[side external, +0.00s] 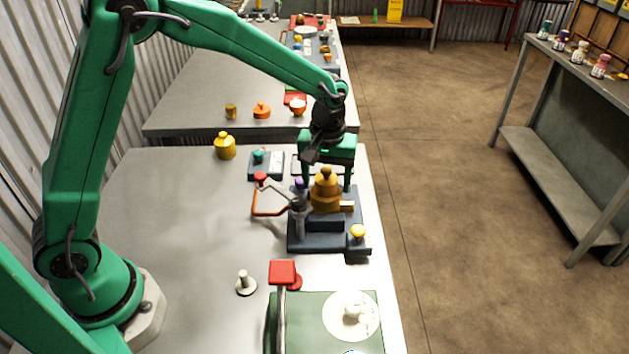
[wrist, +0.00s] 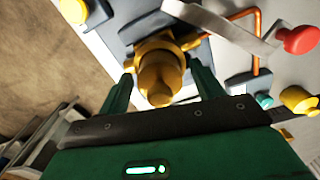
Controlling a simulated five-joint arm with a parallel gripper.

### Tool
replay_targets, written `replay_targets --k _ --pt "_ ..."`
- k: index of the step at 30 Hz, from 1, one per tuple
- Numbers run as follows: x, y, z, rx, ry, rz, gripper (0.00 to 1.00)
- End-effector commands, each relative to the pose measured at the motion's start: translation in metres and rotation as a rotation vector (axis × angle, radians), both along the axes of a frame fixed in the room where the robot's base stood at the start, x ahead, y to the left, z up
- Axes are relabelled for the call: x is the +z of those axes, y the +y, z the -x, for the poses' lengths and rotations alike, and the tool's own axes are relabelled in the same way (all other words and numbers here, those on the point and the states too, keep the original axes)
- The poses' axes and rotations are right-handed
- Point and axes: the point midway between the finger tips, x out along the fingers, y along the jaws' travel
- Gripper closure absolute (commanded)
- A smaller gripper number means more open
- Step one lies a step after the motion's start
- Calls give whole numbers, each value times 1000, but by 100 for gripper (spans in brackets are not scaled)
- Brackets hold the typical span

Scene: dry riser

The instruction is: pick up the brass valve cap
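The brass valve cap (side external: 326,181) sits upright on a wider brass body on the dark blue fixture (side external: 318,246), in the side external view. My gripper (side external: 327,185) points down over it, with one green finger on each side. In the wrist view, the cap (wrist: 157,84) shows between the two fingers of my gripper (wrist: 160,72). The fingers are apart, with visible gaps beside the cap. I cannot tell whether either finger touches the brass. My gripper holds nothing.
A yellow knob (side external: 358,231) stands at the fixture's front right corner. The left of the bench is mostly clear.

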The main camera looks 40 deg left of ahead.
Motion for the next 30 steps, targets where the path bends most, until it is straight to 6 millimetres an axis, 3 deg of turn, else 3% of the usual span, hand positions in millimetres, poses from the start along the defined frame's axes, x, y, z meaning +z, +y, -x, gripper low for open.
replay_targets --k 1,7,20,30 --pt "0 0 0 0 0 0 44" --pt "0 0 0 0 0 0 83" --pt "7 0 -1 0 -3 1 84" --pt "46 -5 4 -3 -3 1 84"
